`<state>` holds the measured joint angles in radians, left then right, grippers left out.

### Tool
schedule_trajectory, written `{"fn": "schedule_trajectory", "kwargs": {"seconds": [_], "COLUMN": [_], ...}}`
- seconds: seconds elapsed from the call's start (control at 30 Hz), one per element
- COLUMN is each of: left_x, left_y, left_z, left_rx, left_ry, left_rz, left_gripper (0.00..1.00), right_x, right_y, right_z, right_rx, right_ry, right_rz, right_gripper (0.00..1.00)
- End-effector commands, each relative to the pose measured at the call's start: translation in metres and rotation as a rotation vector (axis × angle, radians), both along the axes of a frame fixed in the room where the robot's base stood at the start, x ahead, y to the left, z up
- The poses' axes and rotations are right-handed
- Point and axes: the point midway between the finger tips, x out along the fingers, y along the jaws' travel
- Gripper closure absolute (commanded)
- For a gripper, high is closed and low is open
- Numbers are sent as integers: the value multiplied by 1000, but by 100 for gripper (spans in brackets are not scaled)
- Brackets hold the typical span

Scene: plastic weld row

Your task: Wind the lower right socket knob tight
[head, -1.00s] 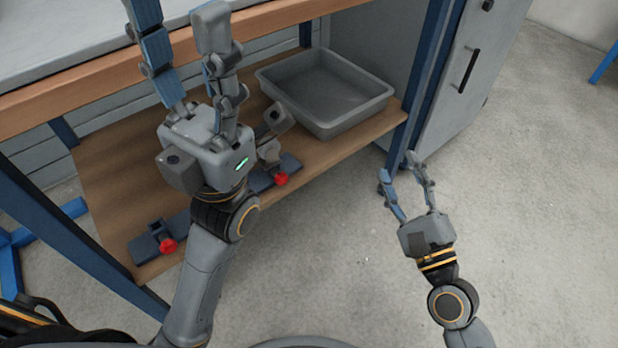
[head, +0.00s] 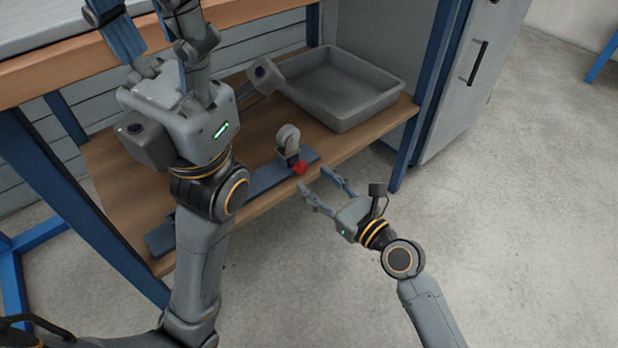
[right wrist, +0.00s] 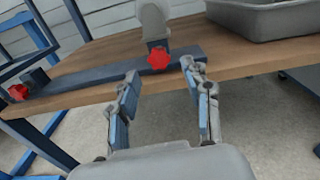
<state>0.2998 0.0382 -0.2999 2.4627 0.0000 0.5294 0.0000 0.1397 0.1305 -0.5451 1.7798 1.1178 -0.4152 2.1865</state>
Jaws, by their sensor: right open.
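The right red socket knob (head: 299,168) sits on the front of a dark bar (head: 262,186) on the lower wooden shelf, below a grey rounded fitting (head: 287,138). In the right wrist view the knob (right wrist: 159,59) lies ahead, between and beyond the fingertips. My right gripper (head: 324,186) is open and empty, just short of the knob and apart from it. The left red knob (right wrist: 18,92) shows in the right wrist view; my left arm hides it in the head view. My left gripper (head: 148,30) is raised in front of the bench, its fingertips cut off by the picture's top.
A grey tray (head: 388,101) stands on the shelf behind and right of the knob. The blue bench leg (head: 418,140) and a grey cabinet (head: 468,100) are to the right. The floor in front of the shelf is clear.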

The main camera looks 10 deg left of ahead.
Motion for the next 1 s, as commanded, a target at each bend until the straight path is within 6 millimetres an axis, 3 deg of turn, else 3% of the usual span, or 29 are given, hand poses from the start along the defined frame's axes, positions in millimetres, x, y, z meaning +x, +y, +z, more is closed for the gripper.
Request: {"fn": "schedule_trajectory", "kwargs": {"seconds": [0.2, 0.57, 0.83, 1.0], "left_x": [-6, -7, -7, -7], "left_y": [-1, -1, -1, -1], "left_z": [2, 4, 4, 5], "left_rx": [2, 3, 3, 3], "left_ry": [-29, -34, -34, -35], "left_rz": [2, 2, 2, 2], "left_gripper": [51, 51, 51, 51], "right_x": [16, 19, 19, 19], "right_y": [21, 25, 25, 25], "right_z": [-1, 0, 0, 1], "right_rx": [2, -1, -1, -10], "right_ry": [-1, -1, -1, -13], "right_rz": [0, 0, 0, 0], "right_gripper": [51, 51, 100, 100]}}
